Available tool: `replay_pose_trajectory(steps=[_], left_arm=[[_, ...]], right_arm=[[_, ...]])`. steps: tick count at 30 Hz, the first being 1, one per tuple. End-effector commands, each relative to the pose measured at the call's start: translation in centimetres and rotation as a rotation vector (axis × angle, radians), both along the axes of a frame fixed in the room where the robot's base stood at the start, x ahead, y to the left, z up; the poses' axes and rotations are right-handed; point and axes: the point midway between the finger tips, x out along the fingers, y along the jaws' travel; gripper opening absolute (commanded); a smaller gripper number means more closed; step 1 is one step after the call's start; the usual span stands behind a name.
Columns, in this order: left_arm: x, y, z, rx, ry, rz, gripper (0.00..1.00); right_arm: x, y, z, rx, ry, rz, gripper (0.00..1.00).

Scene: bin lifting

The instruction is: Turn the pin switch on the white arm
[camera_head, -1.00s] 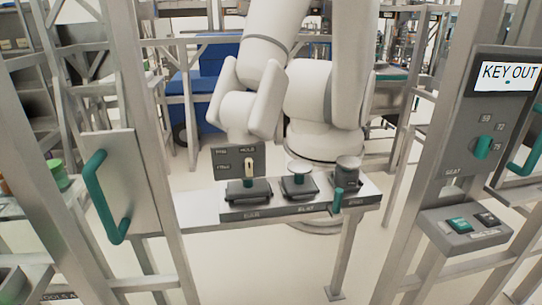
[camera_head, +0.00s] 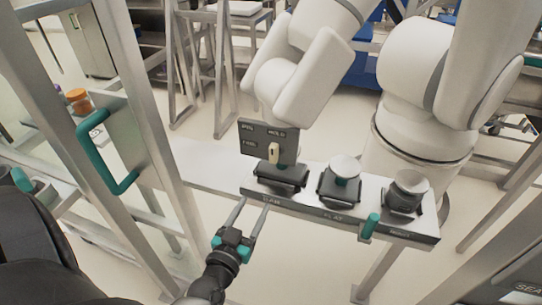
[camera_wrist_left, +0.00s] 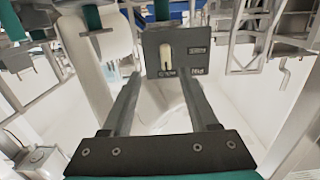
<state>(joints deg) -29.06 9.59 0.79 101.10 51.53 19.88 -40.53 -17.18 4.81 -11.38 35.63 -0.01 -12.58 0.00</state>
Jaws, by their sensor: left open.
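The pin switch is a small cream lever (camera_head: 273,152) on a dark grey labelled plate (camera_head: 250,142), below the end of the white arm (camera_head: 312,75). The lever also shows in the left wrist view (camera_wrist_left: 169,62), on its plate (camera_wrist_left: 190,50), where the lettering appears upside down. My left gripper (camera_head: 254,202) is open and empty, its fingers apart, below and slightly left of the switch in the head view. In the left wrist view its fingers (camera_wrist_left: 158,80) point toward the plate, with the lever between their lines and beyond the tips. My right gripper is out of view.
A metal shelf (camera_head: 215,172) carries several dark holders in a row, just under the plate. A teal peg (camera_head: 369,226) stands at its front edge. A metal door with a teal handle (camera_head: 100,150) is to the left. Frame posts stand on both sides.

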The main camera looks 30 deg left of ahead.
Motion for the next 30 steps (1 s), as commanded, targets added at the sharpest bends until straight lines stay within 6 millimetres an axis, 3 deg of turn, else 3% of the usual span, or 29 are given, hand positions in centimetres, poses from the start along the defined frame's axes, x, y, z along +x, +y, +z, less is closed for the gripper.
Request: replay_pose_trajectory(steps=[2, 6, 11, 30], left_arm=[[0.1, 0.4, 1.7, 0.001, -0.035, 0.017, 0.6], [0.7, 0.8, 2.6, 0.001, -0.056, 0.027, 0.6], [2.6, 1.3, 2.6, 0.001, -0.057, 0.027, 0.6], [12.6, 3.6, 2.5, 0.001, -0.055, 0.025, 0.6]], right_arm=[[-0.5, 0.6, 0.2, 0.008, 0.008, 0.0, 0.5], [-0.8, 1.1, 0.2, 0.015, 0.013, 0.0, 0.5], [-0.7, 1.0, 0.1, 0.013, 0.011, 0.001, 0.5], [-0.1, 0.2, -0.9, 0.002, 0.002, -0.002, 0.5]])
